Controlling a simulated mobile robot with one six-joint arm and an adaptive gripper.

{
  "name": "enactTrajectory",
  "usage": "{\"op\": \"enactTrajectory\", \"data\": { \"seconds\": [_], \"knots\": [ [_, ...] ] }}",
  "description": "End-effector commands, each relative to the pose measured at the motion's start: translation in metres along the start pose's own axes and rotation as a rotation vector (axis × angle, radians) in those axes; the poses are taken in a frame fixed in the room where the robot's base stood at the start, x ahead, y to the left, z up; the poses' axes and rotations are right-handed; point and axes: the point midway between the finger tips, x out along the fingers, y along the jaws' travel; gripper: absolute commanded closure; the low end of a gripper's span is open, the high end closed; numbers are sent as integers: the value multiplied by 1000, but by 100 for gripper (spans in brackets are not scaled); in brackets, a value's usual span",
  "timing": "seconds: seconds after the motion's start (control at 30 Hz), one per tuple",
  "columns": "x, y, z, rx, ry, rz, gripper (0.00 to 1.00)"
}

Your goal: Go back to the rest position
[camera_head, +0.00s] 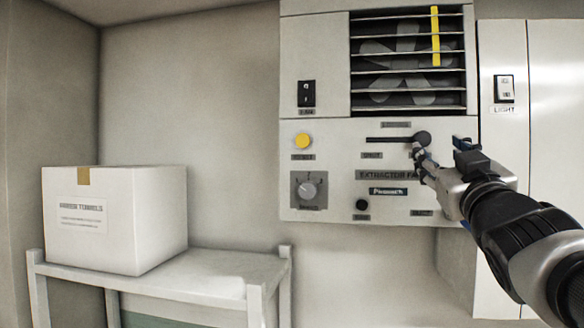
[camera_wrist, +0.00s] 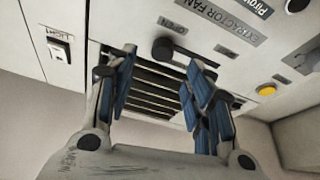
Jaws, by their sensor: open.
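My gripper (camera_head: 440,152) is in front of the extractor fan panel (camera_head: 330,180), at the right end of its slider slot. It is open and empty. The black slider knob (camera_head: 422,137) sits at the right end of the slot, beside a fingertip in the head view. In the wrist view, the knob (camera_wrist: 163,50) appears beyond the gap between the blue-padded fingers (camera_wrist: 160,72). I cannot tell whether a finger touches it.
A louvred vent (camera_head: 408,60) with a yellow strip is above the slot. The panel also has a fan switch (camera_head: 306,94), yellow button (camera_head: 303,141) and dial (camera_head: 308,188). A light switch (camera_head: 504,89) is to the right. A white box (camera_head: 130,220) stands on a shelf (camera_head: 200,275) at left.

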Motion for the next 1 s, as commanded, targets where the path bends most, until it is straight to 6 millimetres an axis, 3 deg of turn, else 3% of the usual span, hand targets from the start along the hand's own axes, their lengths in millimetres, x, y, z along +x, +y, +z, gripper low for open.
{"op": "enactTrajectory", "data": {
  "seconds": [0.13, 0.23, 0.37, 0.47, 0.67, 0.8, 1.0],
  "knots": [
    [-1, -1, 2, 1, -5, 0, 52],
    [-10, -6, 20, 13, -49, 3, 52],
    [-40, -24, 72, 40, -185, 8, 52],
    [-73, -42, 123, 62, -325, 4, 52],
    [-156, -83, 223, 97, -617, -34, 52],
    [-232, -115, 291, 110, -837, -88, 52],
    [-354, -157, 374, 110, -1147, -195, 52]
  ]
}}
